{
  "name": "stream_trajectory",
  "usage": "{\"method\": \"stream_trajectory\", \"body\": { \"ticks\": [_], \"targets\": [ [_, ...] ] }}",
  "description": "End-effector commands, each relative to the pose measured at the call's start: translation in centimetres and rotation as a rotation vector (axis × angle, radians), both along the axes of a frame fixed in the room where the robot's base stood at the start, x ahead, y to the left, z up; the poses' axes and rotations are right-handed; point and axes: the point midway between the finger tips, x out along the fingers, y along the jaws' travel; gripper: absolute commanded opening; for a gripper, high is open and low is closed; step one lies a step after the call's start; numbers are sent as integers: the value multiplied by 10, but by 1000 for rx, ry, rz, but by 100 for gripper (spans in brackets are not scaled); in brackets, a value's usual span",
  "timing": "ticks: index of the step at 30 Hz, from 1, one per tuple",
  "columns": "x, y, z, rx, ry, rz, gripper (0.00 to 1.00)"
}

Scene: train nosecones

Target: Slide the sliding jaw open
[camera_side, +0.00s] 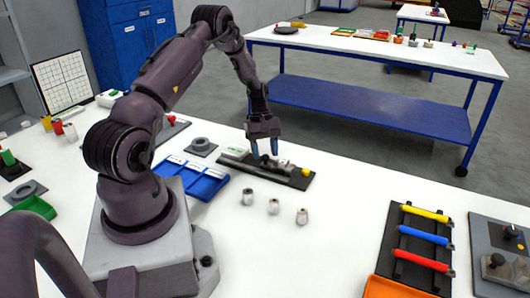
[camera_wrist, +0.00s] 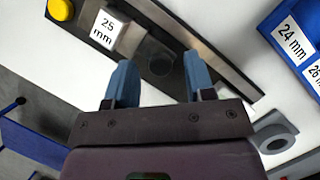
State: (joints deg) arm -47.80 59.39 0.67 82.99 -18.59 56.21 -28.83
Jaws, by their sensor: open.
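A vise-like fixture with a dark base plate (camera_side: 296,181) lies on the white table below my gripper. It has a long metal rail (camera_wrist: 205,50), a yellow knob (camera_side: 306,172) at one end and a grey block with a "25 mm" label (camera_wrist: 105,28). The yellow knob also shows in the wrist view (camera_wrist: 62,9). A dark grey part with a round feature (camera_wrist: 160,63) shows between my fingers; I cannot tell whether this is the sliding jaw. My gripper (camera_side: 265,154) is open, its two blue fingers pointing down over the fixture. Contact cannot be told.
A blue tray (camera_side: 208,190) with labelled compartments stands left of the fixture. Several small pale cylinders (camera_side: 273,206) stand in front of it. A grey ring part (camera_side: 200,146) lies behind the tray. A rack with yellow, blue and red bars (camera_side: 422,238) is at the right.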

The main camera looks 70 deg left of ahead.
Motion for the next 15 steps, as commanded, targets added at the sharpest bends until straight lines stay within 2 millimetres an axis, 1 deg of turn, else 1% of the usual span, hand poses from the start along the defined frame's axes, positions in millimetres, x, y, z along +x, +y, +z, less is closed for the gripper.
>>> {"method": "stream_trajectory", "body": {
  "ticks": [3, 10, 11, 12, 14, 15],
  "targets": [
    [0, -2, -4, 1, -1, -1, 49],
    [0, -2, -5, 1, -1, 0, 49],
    [0, -2, -5, 1, -1, 0, 47],
    [0, -2, -5, 1, 0, 0, 38],
    [0, -2, -5, 1, 0, 0, 24],
    [0, -2, -5, 1, -1, 0, 15]
  ]
}}
